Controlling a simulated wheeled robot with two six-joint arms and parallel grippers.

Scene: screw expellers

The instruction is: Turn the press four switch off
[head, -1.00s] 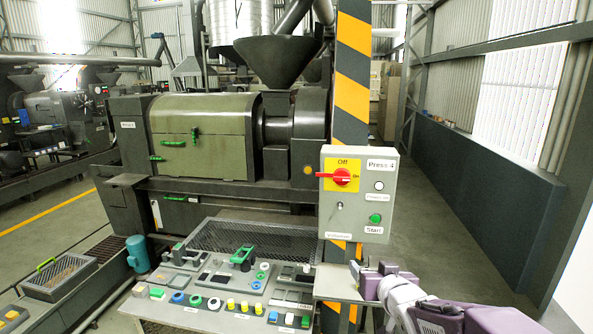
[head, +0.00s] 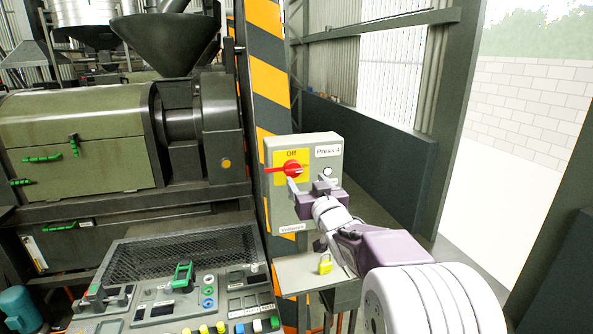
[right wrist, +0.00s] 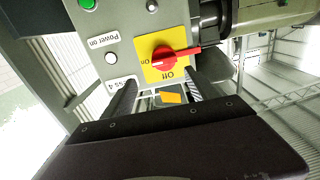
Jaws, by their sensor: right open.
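The grey Press 4 box (head: 279,215) is mounted on the striped post. Its red rotary switch (head: 291,169) sits on a yellow plate, with "Off" above the knob. The red handle points left, away from the "On" mark at the right. My right gripper (head: 307,186) is open and empty in front of the box, just below and right of the knob. In the right wrist view the switch (right wrist: 164,58) appears upside down, ahead of the open fingers (right wrist: 160,80), with no finger seen closed on it. The gripper hides the lower right of the box. My left gripper is out of view.
A yellow padlock (head: 325,264) is on the small shelf (head: 298,275) below the box. A button console (head: 160,310) stands at the lower left, with the press (head: 90,140) behind. The striped post (head: 265,80) rises behind the box. Open floor is at the right.

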